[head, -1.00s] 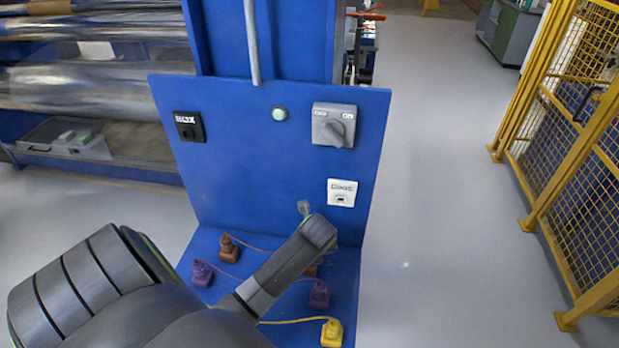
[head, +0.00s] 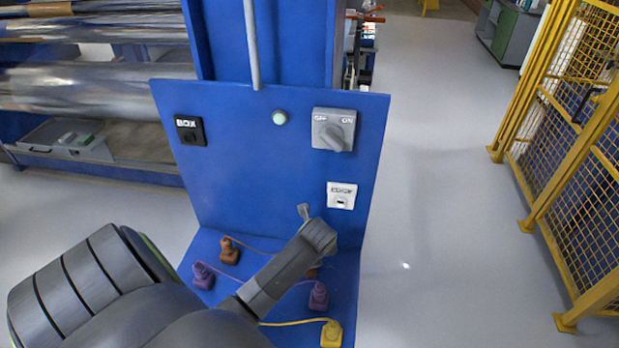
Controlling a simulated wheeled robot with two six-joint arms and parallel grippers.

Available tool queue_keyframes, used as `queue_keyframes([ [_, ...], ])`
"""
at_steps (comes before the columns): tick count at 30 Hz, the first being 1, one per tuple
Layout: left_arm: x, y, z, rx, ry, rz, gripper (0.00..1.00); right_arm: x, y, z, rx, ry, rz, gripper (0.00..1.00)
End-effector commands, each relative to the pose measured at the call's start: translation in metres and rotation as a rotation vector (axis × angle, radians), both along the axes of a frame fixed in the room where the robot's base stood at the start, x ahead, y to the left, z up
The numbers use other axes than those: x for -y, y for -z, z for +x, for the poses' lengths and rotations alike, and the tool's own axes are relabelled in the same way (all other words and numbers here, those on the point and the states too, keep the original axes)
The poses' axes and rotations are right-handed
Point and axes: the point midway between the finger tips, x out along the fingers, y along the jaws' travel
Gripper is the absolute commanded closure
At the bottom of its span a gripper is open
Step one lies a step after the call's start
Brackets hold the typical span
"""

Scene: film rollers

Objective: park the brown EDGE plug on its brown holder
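A brown plug-like piece (head: 230,251) stands at the back left of the blue shelf, with a brown cord running right behind my arm. Another brown piece (head: 312,272) is mostly hidden behind my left arm; I cannot tell which is the plug and which the holder. My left gripper (head: 304,212) is in front of the blue panel, left of and slightly below the white socket plate (head: 341,195), its lettering too small to read surely. It appears apart from that plate. Its fingers are too small to show whether they are open or hold anything. My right gripper is not in view.
Purple pieces (head: 203,276) and (head: 319,296) and a yellow piece (head: 331,333) stand on the shelf with cords. The upright panel (head: 260,180) carries a black BOX socket (head: 190,130), a pale button (head: 279,117) and a grey rotary switch (head: 334,129). Yellow fencing (head: 560,150) is right.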

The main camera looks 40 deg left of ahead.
Motion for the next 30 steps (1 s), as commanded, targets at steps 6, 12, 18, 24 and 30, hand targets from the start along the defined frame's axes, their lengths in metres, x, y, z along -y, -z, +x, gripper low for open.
queue_keyframes([
  [6,0.0,-0.001,0.0,0.0,0.0,0.0,0.96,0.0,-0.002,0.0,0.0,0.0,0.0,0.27],
  [12,0.0,-0.001,0.0,-0.001,0.0,0.0,0.96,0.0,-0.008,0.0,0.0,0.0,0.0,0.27],
  [18,0.0,0.0,0.0,0.0,0.0,0.0,0.96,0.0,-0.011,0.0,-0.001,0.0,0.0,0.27],
  [24,0.0,0.002,0.0,0.0,0.0,0.0,0.96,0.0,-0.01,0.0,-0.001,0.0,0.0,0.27],
  [30,0.0,0.006,0.0,-0.001,0.0,0.001,0.96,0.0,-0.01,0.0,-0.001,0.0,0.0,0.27],
])
